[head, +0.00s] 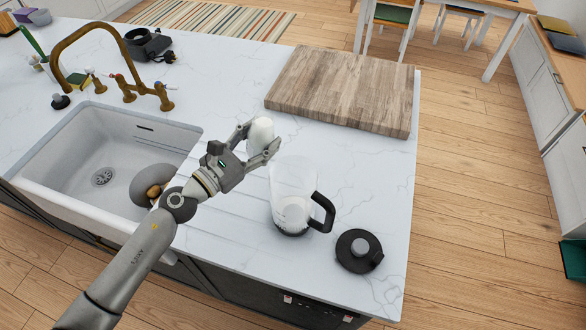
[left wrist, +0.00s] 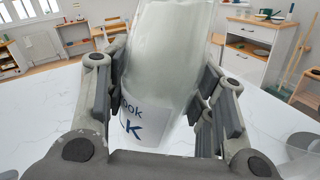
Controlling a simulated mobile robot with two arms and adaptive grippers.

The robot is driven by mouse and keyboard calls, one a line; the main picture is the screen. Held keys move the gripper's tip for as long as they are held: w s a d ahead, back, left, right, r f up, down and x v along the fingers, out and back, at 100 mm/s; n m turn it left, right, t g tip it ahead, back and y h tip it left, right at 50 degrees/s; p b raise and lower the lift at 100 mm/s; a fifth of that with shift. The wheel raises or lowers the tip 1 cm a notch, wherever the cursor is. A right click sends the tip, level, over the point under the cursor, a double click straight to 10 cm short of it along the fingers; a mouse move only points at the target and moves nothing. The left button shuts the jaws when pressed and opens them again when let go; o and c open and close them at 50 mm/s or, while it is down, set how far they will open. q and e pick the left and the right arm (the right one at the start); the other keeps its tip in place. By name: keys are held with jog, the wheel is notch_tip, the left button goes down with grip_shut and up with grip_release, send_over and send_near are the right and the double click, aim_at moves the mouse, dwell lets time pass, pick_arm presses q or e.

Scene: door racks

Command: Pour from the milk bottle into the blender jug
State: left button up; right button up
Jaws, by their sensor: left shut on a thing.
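The milk bottle (head: 261,131) is white and held above the counter, just behind and left of the blender jug. In the left wrist view the bottle (left wrist: 165,50) is tilted, with a white label bearing dark blue letters. My left gripper (head: 259,141) is shut on it; its fingers (left wrist: 165,95) press on both sides. The clear blender jug (head: 292,180) stands upright on the counter, its black handle to the right and its top open. White shows low in the jug; I cannot tell whether it is milk. The bottle's mouth is not clearly visible. My right gripper is out of view.
A black round lid (head: 359,251) lies on the counter right of the jug, near the front edge. A wooden board (head: 345,88) lies behind. The white sink (head: 60,150) with a brass tap (head: 128,88) is at left. Marble counter is free between jug and board.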

aim_at(254, 136)
pick_arm(q)
jog(key=shift+d+r+m, duration=0.1)
jog(key=shift+r+m, duration=0.4)
jog(key=shift+r, duration=0.35)
jog(key=shift+s+r, duration=0.1)
jog(key=shift+r+m+p, duration=0.25)
jog(key=shift+m+p, duration=0.05)
jog(key=shift+m, duration=0.1)
jog(key=shift+s+d+r, duration=0.15)
jog(key=shift+r, duration=0.15)
jog(key=shift+r+m, duration=0.2)
jog(key=shift+m, duration=0.1)
jog(key=shift+s+d+r+m, duration=0.1)
jog(key=shift+m, duration=0.2)
jog(key=shift+h, duration=0.3)
jog(key=shift+s+d+r+m, duration=0.1)
jog(key=shift+r+m, duration=0.1)
jog(key=shift+m, duration=0.2)
